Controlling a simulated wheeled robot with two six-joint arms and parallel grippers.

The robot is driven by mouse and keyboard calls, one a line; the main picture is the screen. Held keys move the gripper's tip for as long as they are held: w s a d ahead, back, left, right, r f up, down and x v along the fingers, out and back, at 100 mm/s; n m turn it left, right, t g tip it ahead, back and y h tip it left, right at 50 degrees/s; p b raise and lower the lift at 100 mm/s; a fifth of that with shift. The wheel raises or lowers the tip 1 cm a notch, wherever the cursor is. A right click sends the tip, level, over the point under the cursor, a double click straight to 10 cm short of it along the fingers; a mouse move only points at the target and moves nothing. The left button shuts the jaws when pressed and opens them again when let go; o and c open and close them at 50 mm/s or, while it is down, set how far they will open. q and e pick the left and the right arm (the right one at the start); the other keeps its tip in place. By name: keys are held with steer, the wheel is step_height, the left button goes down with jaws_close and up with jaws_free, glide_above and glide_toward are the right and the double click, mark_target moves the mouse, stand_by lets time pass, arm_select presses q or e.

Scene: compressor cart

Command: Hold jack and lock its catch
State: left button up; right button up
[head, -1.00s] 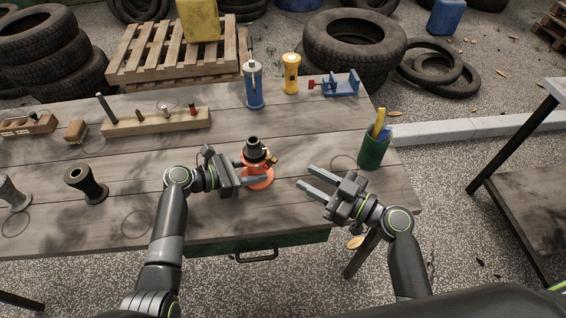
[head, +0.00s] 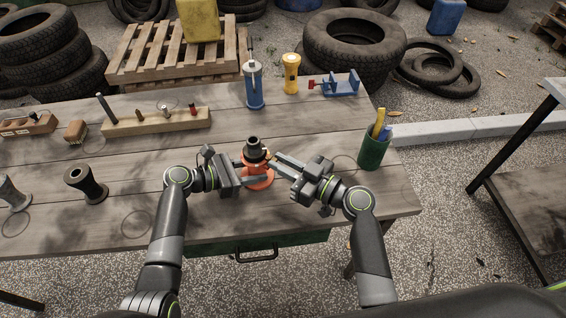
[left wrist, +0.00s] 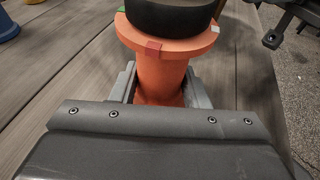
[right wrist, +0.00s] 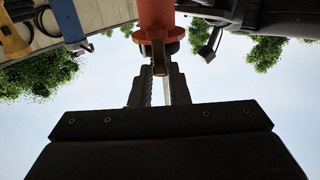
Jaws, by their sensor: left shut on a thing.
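The orange jack (head: 262,181) with its black top stands on the workbench. It also shows close up in the left wrist view (left wrist: 160,75). My left gripper (left wrist: 160,88) is shut on the jack's orange body below its flange, with one finger on each side. A small brass catch (right wrist: 160,58) sticks out from the flange. My right gripper (right wrist: 160,82) points at the jack from the right; its fingers are a little apart, with the catch between or just beyond their tips. I cannot tell whether they touch it. The flange carries a red mark and a pale mark.
A green cup (head: 373,151) with yellow-handled tools stands right of my right gripper. A blue bottle-like tool (head: 253,85), yellow flashlight (head: 291,73) and blue vise (head: 341,85) stand at the back.

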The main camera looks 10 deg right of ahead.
jaws_close()
steer(key=shift+w+a+r+g+h, duration=0.2)
steer(key=shift+a+r+g+h, duration=0.15)
steer(key=shift+g+h, duration=0.4)
steer(key=o, duration=0.5)
jaws_free()
steer(key=shift+d, duration=0.1)
